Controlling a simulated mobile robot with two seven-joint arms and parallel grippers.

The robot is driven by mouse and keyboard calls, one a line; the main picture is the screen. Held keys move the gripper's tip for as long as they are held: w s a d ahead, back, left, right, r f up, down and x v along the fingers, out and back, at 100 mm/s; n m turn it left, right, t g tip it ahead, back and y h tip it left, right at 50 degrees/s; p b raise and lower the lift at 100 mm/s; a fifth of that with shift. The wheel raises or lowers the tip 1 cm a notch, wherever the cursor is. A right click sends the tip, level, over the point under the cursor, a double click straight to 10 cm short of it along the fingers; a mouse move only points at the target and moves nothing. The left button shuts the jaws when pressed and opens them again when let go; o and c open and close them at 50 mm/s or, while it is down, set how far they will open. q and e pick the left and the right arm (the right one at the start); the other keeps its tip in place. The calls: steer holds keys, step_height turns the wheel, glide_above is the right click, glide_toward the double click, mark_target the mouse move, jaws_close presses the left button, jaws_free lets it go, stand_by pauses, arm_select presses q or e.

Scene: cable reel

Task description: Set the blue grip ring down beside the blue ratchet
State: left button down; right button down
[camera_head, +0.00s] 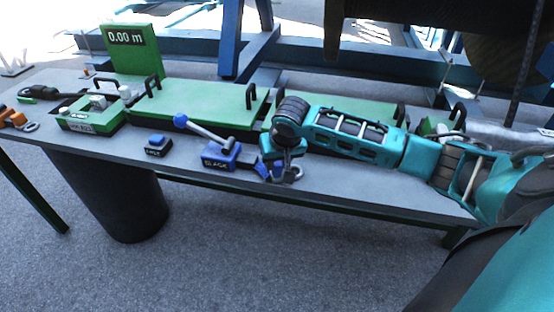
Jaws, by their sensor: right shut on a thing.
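The blue ratchet (220,157), marked SLACK, sits near the table's front edge in the head view. Its grey lever with a blue ball knob tilts up to the left. My right gripper (283,172) is just right of the ratchet, low over the table's front edge. It is shut on the blue grip ring, which is mostly hidden by the gripper. A grey curved metal piece (297,173) shows at the fingertips. I cannot tell whether the ring touches the table. My left gripper is not in view.
A small blue button box (156,145) stands left of the ratchet. A green device (92,116) and orange clips (14,118) are further left. Green lidded plates (205,103) with black handles lie behind. A green display (131,46) reads 0.00 m. A dark bin (112,200) stands below.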

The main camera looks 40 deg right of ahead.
steer(key=c, duration=0.7)
jaws_free()
steer(key=shift+r, duration=0.1)
